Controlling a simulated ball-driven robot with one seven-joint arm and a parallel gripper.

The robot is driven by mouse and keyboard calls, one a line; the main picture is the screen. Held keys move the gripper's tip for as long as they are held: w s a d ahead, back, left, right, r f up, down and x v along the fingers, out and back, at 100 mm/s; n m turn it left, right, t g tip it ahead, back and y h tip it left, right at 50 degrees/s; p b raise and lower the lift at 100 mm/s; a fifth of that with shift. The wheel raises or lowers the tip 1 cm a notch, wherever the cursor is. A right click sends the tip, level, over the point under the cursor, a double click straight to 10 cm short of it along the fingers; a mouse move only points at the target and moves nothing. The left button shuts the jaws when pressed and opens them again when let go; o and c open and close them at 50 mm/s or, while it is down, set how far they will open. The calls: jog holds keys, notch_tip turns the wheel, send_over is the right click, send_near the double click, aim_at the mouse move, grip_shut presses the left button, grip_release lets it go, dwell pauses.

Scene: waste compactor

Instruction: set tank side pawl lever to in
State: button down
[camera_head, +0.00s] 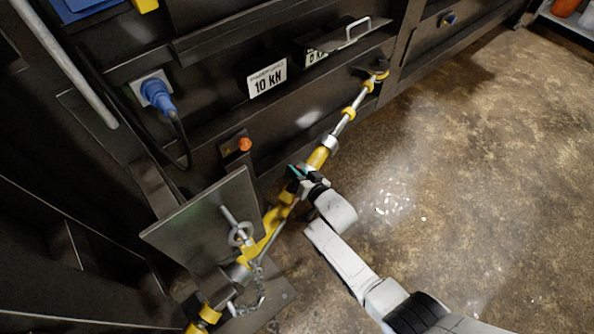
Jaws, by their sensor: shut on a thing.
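A yellow and silver ratchet turnbuckle (319,157) runs slantwise from the lower left up to a bracket on the dark machine. My gripper (298,174) is at its middle, shut on a small part of it. The jaws and my wrist hide that part, so I cannot make out the pawl lever or which way it is set. A grey bar (275,233) slants down-left beside the yellow lower section (266,238).
A flat metal plate (205,225) with a pin, ring and chain (257,280) stands left of the turnbuckle. A blue plug (157,95), an orange knob (244,144) and a "10 kN" label (267,79) are on the machine. The brown floor (470,170) at right is clear.

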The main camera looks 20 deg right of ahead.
jog(key=c, duration=1.2)
grip_release()
jog(key=shift+o, duration=0.2)
jog(key=p+v, duration=0.6)
jog(key=v, duration=0.4)
jog(key=shift+s, duration=0.35)
jog(key=shift+d+r, duration=0.1)
jog(key=shift+d, duration=0.05)
